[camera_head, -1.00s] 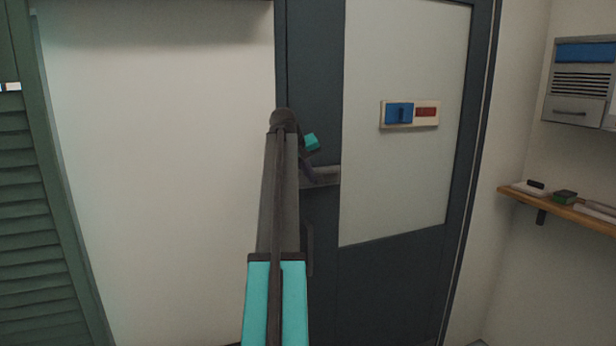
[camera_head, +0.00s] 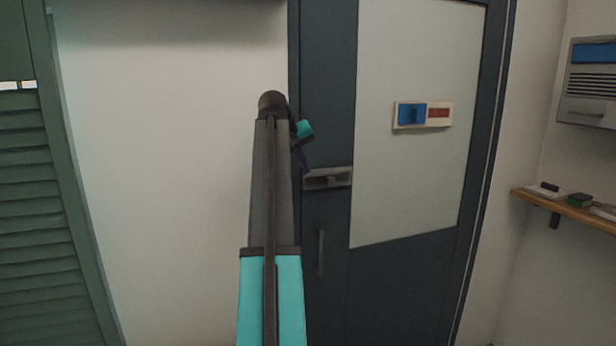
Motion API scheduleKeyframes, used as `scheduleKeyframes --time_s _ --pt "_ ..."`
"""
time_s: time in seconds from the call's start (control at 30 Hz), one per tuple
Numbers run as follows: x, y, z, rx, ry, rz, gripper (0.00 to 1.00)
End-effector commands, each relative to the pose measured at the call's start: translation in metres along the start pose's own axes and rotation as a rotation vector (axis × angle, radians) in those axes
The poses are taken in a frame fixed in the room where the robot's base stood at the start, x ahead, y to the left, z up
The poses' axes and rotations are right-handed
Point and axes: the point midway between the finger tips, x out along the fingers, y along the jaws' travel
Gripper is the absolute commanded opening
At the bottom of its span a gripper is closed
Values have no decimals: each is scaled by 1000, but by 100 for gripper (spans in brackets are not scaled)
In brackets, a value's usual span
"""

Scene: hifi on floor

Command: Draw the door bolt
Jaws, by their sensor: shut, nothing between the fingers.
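The door (camera_head: 325,120) is dark blue-grey with a large pale panel, and it appears closed. The door bolt (camera_head: 340,177) is a small grey metal fitting at the door's left edge, with a dark bar or knob across its middle. My gripper (camera_head: 302,163) is small and dark beneath a teal wrist part. It is shut and empty, just left of and slightly above the bolt in the picture. The arm hides part of it. I cannot tell whether it touches the bolt.
A vertical door handle (camera_head: 321,252) sits below the bolt. A blue and red sign plate (camera_head: 424,114) is on the pale panel. A wooden shelf (camera_head: 565,207) with small items and a grey wall box (camera_head: 590,85) are at right. A green louvred shutter (camera_head: 40,200) stands at left.

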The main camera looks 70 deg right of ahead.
Motion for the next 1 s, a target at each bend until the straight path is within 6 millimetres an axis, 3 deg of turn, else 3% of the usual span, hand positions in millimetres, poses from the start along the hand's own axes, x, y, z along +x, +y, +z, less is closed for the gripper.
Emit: scheduleKeyframes --time_s 0.2,0.4,1.0 --pt "-27 -1 0 -1 1 0 0" --pt "-40 -1 0 -1 1 0 0" --pt "-42 -3 0 -3 0 -2 0"
